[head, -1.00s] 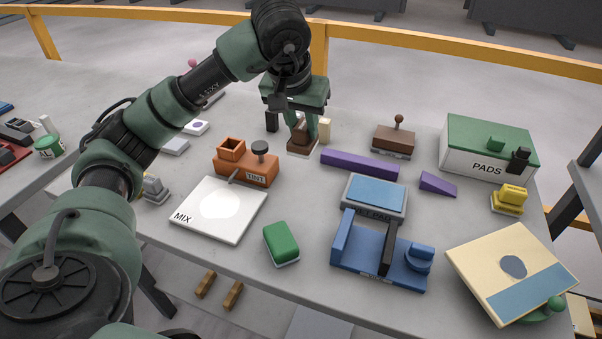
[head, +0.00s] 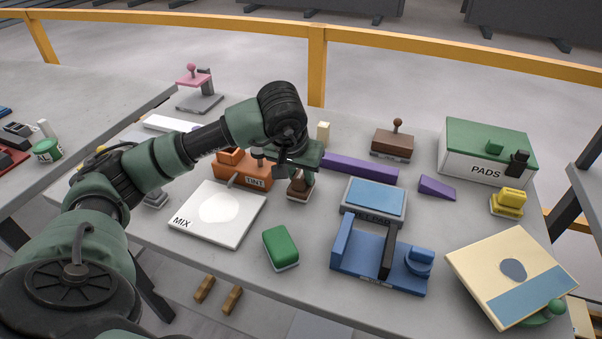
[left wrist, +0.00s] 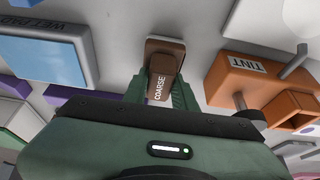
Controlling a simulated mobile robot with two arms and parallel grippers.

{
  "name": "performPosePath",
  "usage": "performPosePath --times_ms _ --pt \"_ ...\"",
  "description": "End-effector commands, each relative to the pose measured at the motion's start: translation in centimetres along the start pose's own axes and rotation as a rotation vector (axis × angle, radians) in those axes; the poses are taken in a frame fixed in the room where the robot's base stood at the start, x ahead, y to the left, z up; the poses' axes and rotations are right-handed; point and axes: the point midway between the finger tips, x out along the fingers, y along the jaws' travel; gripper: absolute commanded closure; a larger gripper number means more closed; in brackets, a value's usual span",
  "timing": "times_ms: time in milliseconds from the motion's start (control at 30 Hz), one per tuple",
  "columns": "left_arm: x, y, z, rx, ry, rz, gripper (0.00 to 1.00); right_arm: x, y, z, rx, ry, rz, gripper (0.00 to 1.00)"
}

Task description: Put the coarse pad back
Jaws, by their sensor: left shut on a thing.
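The coarse pad (head: 298,194), a brown block with a pale base, is in my left gripper (head: 301,179), between the orange TINT holder and the blue-topped wet pad. The left wrist view shows the pad (left wrist: 162,83) with its COARSE label between the two green fingers (left wrist: 160,95), which are shut on it. The hand and wrist hide part of the pad in the head view. I cannot tell whether its base touches the slab. My right gripper is not in view.
The orange TINT holder (head: 240,178) and white MIX plate (head: 190,222) lie left of the pad. The wet pad (head: 374,195), blue fixture (head: 350,262), purple bar (head: 360,168) and green block (head: 281,246) are near. A brown knobbed block (head: 393,142) stands behind.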

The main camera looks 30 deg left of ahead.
Motion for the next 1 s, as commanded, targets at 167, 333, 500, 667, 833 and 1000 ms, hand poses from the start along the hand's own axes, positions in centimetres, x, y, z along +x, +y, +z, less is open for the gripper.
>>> performPosePath --times_ms 167,333,500,667,833,1000 --pt "0.4 0.0 0.1 0.0 0.0 0.0 0.7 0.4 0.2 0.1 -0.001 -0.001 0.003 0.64" --pt "0.3 0.0 0.1 0.0 -0.001 0.0 0.51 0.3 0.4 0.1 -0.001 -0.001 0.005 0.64" --pt "0.3 0.0 0.1 0.0 -0.001 0.0 0.51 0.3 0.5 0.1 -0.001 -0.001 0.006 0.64" --pt "-0.5 0.0 -0.1 0.0 0.001 0.0 0.51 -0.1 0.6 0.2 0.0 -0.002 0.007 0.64" --pt "-3.4 0.0 -0.1 0.002 0.006 0.001 0.51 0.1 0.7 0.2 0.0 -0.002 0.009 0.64" --pt "-7.3 0.0 -0.2 0.001 0.006 0.001 0.51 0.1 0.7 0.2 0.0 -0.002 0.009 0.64"
